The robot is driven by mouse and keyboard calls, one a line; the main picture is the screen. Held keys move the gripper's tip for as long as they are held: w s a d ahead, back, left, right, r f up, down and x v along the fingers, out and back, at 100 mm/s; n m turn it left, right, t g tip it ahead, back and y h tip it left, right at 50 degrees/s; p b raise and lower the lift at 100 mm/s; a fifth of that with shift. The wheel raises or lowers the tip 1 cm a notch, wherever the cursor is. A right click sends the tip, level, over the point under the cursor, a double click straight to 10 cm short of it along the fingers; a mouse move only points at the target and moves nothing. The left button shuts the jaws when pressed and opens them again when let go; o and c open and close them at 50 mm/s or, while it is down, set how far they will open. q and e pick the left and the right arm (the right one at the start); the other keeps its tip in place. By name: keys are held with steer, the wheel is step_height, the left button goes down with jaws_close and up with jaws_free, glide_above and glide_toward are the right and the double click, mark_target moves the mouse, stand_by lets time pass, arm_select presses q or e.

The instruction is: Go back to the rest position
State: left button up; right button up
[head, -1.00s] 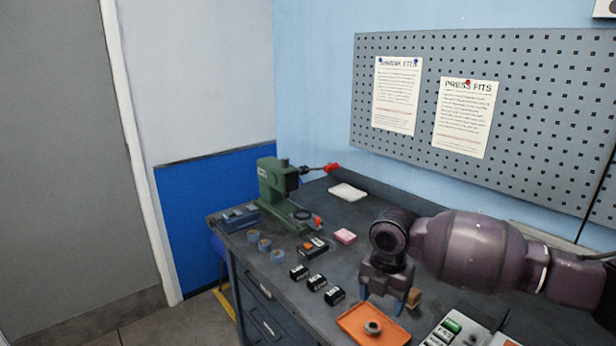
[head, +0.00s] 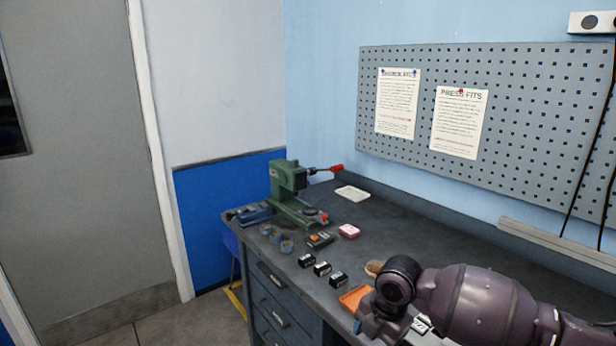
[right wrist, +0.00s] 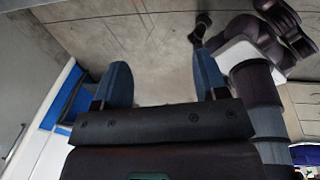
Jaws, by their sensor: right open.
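My right arm comes in from the lower right of the head view. Its gripper (head: 378,328) is at the bottom edge, in front of the orange tray (head: 354,298), and its fingers are mostly cut off there. In the right wrist view the right gripper (right wrist: 165,88) is open, with two blue fingertips wide apart and nothing between them. Beyond the fingers are a pale floor and parts of my own body. My left gripper is not in view.
The dark workbench (head: 420,240) carries a green press (head: 290,190) with a red-tipped lever, a white tray (head: 352,193), a pink block (head: 349,231), several blue rings and several small black boxes. A pegboard (head: 520,130) hangs behind. The bench's back middle is clear.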

steer(key=s+a+f+m+t+y, duration=0.3)
steer(key=s+f+m+t+y, duration=0.2)
steer(key=s+f+m, duration=0.55)
steer(key=s+d+f+m+t+h, duration=0.2)
steer(key=s+d+m+t+h, duration=0.1)
steer(key=s+d+m, duration=0.4)
steer(key=s+d+f+m+t+h, duration=0.3)
steer(key=s+d+m, duration=0.4)
steer(key=d, duration=0.3)
steer(key=shift+f+m+h, duration=0.2)
steer(key=shift+m+h, duration=0.25)
steer(key=shift+h, duration=0.05)
steer(key=shift+d, duration=0.1)
steer(key=shift+c, duration=0.4)
